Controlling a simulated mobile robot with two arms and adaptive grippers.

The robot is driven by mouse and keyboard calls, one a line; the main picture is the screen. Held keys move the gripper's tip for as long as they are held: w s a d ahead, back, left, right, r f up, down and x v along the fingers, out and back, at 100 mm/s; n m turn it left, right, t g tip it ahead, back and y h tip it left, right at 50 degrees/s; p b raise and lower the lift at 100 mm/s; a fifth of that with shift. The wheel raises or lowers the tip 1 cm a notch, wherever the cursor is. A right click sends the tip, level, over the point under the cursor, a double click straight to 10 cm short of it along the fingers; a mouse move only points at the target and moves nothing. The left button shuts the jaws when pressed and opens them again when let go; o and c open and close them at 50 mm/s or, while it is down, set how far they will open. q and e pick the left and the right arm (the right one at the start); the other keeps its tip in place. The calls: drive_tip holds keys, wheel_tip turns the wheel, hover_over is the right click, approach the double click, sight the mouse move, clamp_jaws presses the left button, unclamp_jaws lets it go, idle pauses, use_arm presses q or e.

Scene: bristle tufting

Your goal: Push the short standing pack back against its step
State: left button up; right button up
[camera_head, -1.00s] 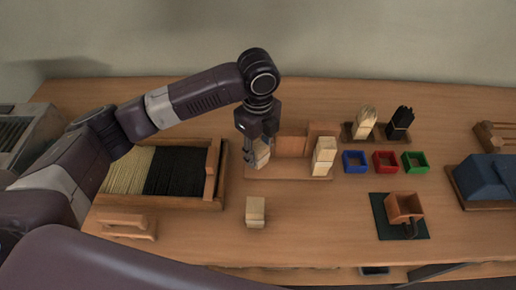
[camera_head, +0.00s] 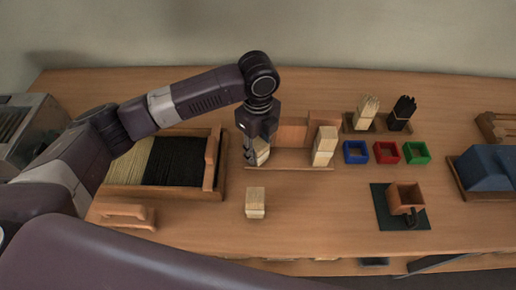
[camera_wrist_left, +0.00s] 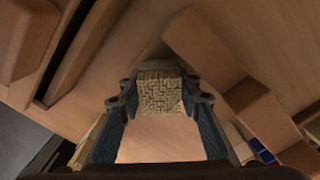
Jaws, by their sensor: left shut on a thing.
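My left gripper (camera_head: 253,152) is at the left end of a wooden stepped stand (camera_head: 290,165). It is shut on a pale standing pack (camera_head: 262,152), which the fingers partly hide in the head view. In the left wrist view the patterned top of this pack (camera_wrist_left: 160,92) sits between the fingertips (camera_wrist_left: 160,100). Behind it is the stand's low step (camera_head: 290,134), with a taller step (camera_head: 322,129) to the right. A second, taller-looking pale pack (camera_head: 325,147) stands at the stand's right end. Whether the held pack touches its step is hidden. My right gripper is not in view.
A pale block (camera_head: 255,203) sits on the table in front of the stand. A tray of light and black bristles (camera_head: 216,165) lies left. Blue (camera_head: 356,152), red (camera_head: 386,152) and green (camera_head: 417,153) boxes stand right. The front middle table is mostly clear.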

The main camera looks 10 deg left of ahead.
sight(257, 143)
use_arm(q)
drive_tip(key=shift+w, duration=0.2)
drive_tip(key=shift+w, duration=0.2)
drive_tip(key=shift+f, duration=0.1)
idle(0.3)
drive_tip(key=o, duration=1.3)
drive_tip(key=shift+a, duration=0.1)
drive_tip(key=shift+w, duration=0.1)
wheel_tip(257, 143, up, 11)
drive_tip(key=shift+f, duration=0.15)
drive_tip(key=shift+s+r, duration=0.3)
drive_tip(key=shift+r, duration=0.25)
